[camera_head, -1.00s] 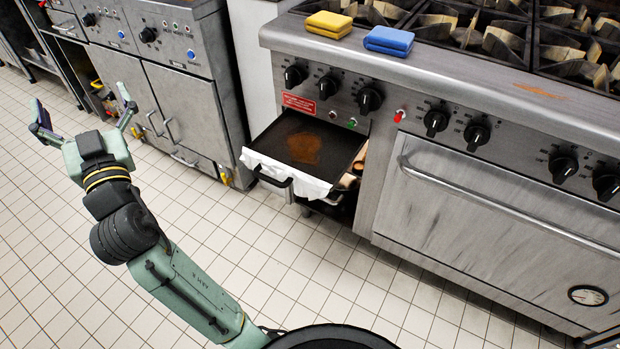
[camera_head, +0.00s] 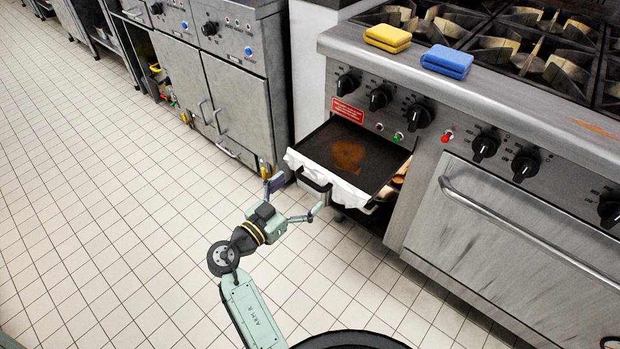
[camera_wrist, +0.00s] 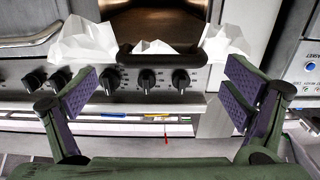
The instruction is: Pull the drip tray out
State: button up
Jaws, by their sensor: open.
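The drip tray (camera_head: 382,158) is a dark flat tray with a brown stain, sticking partly out of the stove front below the knobs. White crumpled cloth or paper (camera_head: 345,190) hangs over its front edge. Its black handle (camera_head: 313,181) is at the front; the handle also shows in the wrist view (camera_wrist: 163,53), with white pieces around it. My gripper (camera_head: 297,198) is open and empty, with its fingers spread in front of the handle. In the wrist view the handle lies ahead, between and beyond the two purple-padded fingertips (camera_wrist: 162,92), apart from them.
The stove (camera_head: 480,215) with its oven handle (camera_head: 530,230) stands right of the tray. A steel cabinet (camera_head: 235,105) stands to the left. The tiled floor (camera_head: 130,230) in front is clear.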

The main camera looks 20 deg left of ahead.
aim_at(308, 184)
jog(key=shift+p+x, duration=0.4)
jog(key=shift+x, duration=1.8)
